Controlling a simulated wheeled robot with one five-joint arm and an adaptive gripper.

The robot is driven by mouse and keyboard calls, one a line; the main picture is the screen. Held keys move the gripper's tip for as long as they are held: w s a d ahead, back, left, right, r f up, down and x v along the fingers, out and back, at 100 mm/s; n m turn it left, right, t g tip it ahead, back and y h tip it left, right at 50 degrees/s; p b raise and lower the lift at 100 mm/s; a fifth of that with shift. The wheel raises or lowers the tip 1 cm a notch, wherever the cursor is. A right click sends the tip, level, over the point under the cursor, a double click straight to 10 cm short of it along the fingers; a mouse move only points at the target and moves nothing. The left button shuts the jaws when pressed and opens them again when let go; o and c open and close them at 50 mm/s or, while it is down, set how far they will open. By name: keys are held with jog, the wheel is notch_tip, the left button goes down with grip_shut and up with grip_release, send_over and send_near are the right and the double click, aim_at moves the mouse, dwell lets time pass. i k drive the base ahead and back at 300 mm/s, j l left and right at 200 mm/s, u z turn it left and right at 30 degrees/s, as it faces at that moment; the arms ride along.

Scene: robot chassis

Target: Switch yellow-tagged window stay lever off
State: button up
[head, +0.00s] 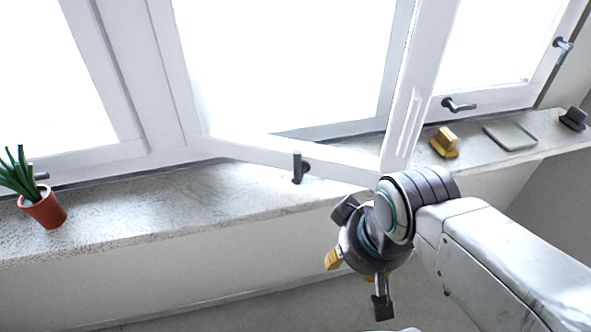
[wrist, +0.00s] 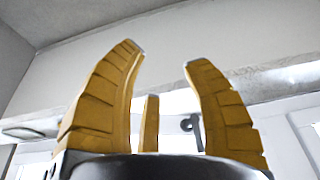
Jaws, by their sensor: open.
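A dark upright lever (head: 299,167) stands at the bottom rail of the opened window sash in the middle of the head view. Another dark lever (head: 458,104) lies nearly level on the right window frame. I cannot make out a yellow tag on either. My gripper (head: 350,268) hangs in front of the sill, below and right of the upright lever and apart from it. Its yellow fingers (wrist: 163,60) are spread and empty in the wrist view. A small dark lever-like part (wrist: 189,123) shows beyond them, partly hidden by the right finger.
A yellow block-like object (head: 445,143), a grey tray (head: 510,135) and a dark object (head: 573,118) sit on the right of the sill (head: 150,215). A potted plant (head: 44,208) stands at the left. The opened sash (head: 300,150) juts over the sill. A handle (head: 563,44) is far right.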

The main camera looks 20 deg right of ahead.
aim_at(300, 167)
jog(key=l+u, duration=0.3)
jog(key=u, duration=0.2)
jog(key=l+u, duration=0.3)
jog(key=u, duration=0.2)
jog(key=k+l+u, duration=0.1)
jog(key=l+u, duration=0.15)
jog(key=u, duration=0.25)
jog(key=k+l+u, duration=0.15)
jog(key=u, duration=0.4)
jog(key=k+l+u, duration=0.2)
jog(key=u, duration=0.3)
jog(key=k+l+u, duration=0.15)
jog(key=u, duration=0.35)
jog(key=k+u, duration=0.25)
jog(key=u, duration=0.25)
jog(key=k+u, duration=0.2)
jog(key=u, duration=0.3)
